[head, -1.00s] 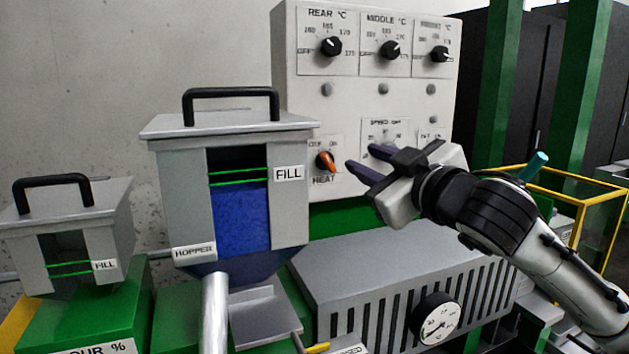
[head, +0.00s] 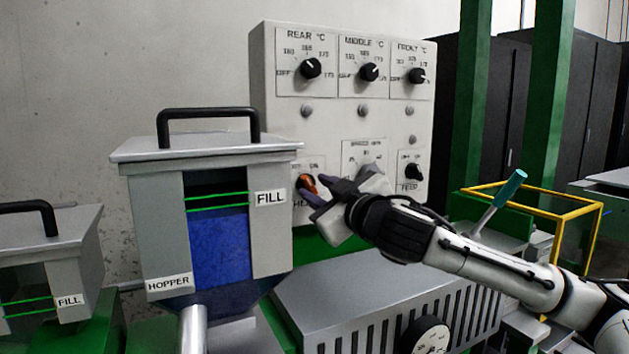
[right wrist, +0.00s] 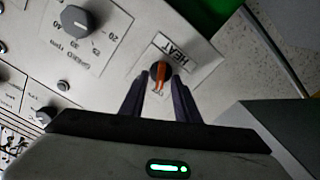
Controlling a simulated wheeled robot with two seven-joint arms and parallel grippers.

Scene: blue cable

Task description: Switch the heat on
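The HEAT switch (head: 307,184) is an orange knob low on the left of the pale control panel (head: 262,80). In the right wrist view the HEAT knob (right wrist: 160,74) shows its orange bar on a dark round base, with the HEAT label (right wrist: 172,51) beside it. My right gripper (head: 314,189) is at the knob, its dark fingers partly covering it and its label. In the right wrist view the gripper (right wrist: 159,88) is open, one finger on each side of the knob with gaps visible. I cannot tell whether the fingertips reach around it. My left gripper is not in view.
Temperature knobs line the panel's top, including the rear one (head: 310,68). The FEED knob (head: 414,171) is right of my gripper; the speed knob (right wrist: 75,18) is close by. The hopper (head: 155,220) stands left of the panel. A yellow frame (head: 560,211) is at right.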

